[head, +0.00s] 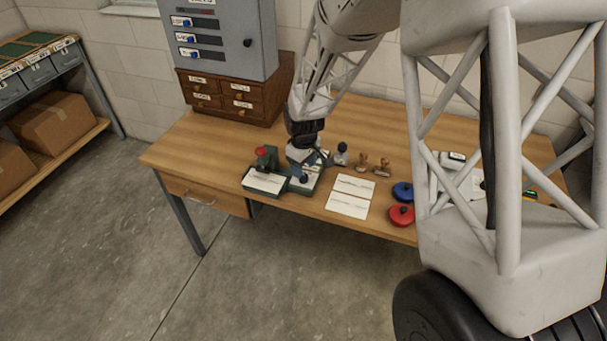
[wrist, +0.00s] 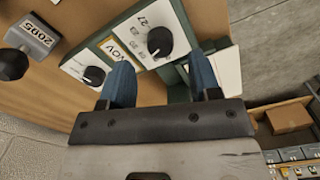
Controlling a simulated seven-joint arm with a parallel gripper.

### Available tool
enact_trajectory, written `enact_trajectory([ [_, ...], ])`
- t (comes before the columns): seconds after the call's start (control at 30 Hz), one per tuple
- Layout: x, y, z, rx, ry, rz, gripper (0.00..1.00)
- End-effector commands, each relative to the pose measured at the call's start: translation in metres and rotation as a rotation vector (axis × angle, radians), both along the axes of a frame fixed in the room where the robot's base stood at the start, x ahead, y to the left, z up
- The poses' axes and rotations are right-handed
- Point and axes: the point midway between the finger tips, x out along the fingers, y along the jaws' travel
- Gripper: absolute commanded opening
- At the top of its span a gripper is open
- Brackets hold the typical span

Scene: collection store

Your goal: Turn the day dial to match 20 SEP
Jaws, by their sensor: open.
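My gripper (wrist: 163,85) is open, its two blue fingertips apart with nothing between them. In the wrist view the date device lies beyond the fingertips. One black dial knob (wrist: 160,42) has a white pointer line and numbers around it, with 27 legible; it looks like the day dial. A second, smaller-looking black knob (wrist: 94,76) sits to its left, partly beside the left finger. A yellow-edged label (wrist: 114,50) reading NOV is between them. In the head view my gripper (head: 301,164) is over the device (head: 304,183) and hides part of it. The day setting is too small to read.
A grey block marked 2095 (wrist: 37,35) stands left of the device. A green press with a red knob (head: 261,152) is beside it.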

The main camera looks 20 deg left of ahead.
Motion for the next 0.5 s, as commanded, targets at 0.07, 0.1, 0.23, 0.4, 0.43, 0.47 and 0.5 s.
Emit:
enact_trajectory([
  [0.07,-0.001,0.000,-0.010,-0.001,0.003,0.000,0.57],
  [0.1,-0.001,0.000,-0.014,-0.001,0.003,0.000,0.57],
  [0.23,-0.001,0.000,-0.026,-0.002,0.002,0.000,0.57],
  [0.4,-0.001,0.000,-0.036,-0.001,0.001,0.000,0.57],
  [0.43,-0.001,0.000,-0.037,-0.001,0.001,0.000,0.57],
  [0.47,-0.001,0.000,-0.037,-0.001,0.001,0.000,0.57],
  [0.5,-0.001,0.000,-0.038,-0.001,0.000,0.000,0.57],
])
